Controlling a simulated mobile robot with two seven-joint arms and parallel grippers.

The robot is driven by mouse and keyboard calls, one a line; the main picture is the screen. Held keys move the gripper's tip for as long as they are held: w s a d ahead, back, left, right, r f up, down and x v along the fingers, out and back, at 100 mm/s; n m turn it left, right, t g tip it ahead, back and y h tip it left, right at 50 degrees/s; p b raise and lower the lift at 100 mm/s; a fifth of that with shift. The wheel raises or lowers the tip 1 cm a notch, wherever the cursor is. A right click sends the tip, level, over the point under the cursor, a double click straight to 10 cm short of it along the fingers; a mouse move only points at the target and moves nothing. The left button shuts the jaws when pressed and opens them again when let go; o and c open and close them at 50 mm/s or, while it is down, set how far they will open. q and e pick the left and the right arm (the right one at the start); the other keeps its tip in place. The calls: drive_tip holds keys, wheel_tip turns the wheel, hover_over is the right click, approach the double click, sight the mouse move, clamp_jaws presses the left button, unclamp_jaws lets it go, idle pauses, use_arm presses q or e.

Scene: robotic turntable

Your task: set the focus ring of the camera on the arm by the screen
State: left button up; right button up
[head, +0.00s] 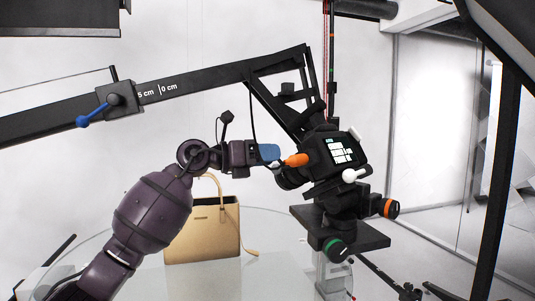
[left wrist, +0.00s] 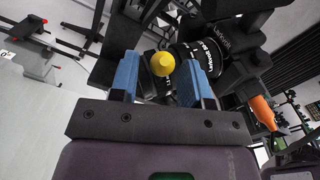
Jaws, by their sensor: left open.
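The black camera (head: 320,158) hangs on the dark arm (head: 225,75), with a small lit screen (head: 342,150) on its side. Its lens (head: 290,178) points left and down; the lens barrel with white lettering also shows in the left wrist view (left wrist: 205,55). A yellow round knob (left wrist: 162,64) sits by the barrel. My left gripper (head: 275,157) is open, its blue fingers either side of the knob in the left wrist view. I cannot tell whether they touch it. The ring's marks are too small to read. My right gripper is not in view.
An orange handle (head: 297,160) sits close to my left fingertips. A tan handbag (head: 203,235) stands on the glass turntable (head: 275,225) below.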

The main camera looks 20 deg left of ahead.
use_arm(q)
drive_tip(key=shift+c, duration=0.6)
clamp_jaws()
drive_tip(key=shift+s+f+t+b, duration=0.2)
drive_tip(key=shift+s+t+b, duration=0.15)
drive_tip(key=shift+t+b, duration=0.25)
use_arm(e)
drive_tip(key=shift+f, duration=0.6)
